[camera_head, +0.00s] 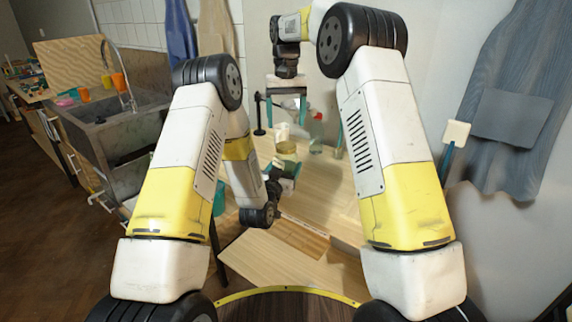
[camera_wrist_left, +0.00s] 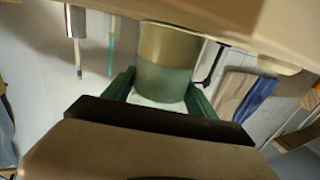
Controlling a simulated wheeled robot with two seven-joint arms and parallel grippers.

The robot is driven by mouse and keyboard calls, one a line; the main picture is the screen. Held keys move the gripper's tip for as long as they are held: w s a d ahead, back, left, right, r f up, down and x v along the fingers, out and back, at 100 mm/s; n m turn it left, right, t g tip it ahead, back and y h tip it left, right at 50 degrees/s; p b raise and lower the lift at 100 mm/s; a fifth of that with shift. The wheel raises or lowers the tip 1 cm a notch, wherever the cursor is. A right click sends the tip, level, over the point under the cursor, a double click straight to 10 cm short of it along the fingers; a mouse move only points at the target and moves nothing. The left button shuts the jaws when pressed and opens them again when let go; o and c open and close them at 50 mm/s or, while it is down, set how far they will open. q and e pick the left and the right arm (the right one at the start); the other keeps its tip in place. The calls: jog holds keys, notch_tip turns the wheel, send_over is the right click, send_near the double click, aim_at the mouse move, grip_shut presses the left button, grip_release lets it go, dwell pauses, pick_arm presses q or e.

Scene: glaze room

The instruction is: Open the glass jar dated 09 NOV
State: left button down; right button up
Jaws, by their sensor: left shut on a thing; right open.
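A glass jar (camera_head: 287,148) with yellow-green contents and a white top stands out over the wooden table in the head view. My left gripper (camera_head: 284,172) is shut on the jar from the near side. In the left wrist view the jar (camera_wrist_left: 165,62) sits between the green fingers of this gripper (camera_wrist_left: 160,95); its contents look tan and green. My right gripper (camera_head: 287,106) is open and points down, above the jar and apart from it. I cannot read a date on the jar, and its lower part is partly hidden by the left gripper.
A clear bottle with a red top (camera_head: 316,132) stands just right of the jar. A pale board (camera_head: 262,255) lies at the table's near edge. A sink (camera_head: 115,125) is at the left. The table right of the left gripper looks clear.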

aim_at(286, 145)
jog(key=m, duration=1.3)
jog(key=shift+m, duration=0.3)
jog(key=m, duration=1.2)
jog(key=shift+m, duration=0.4)
jog(key=shift+f, duration=4)
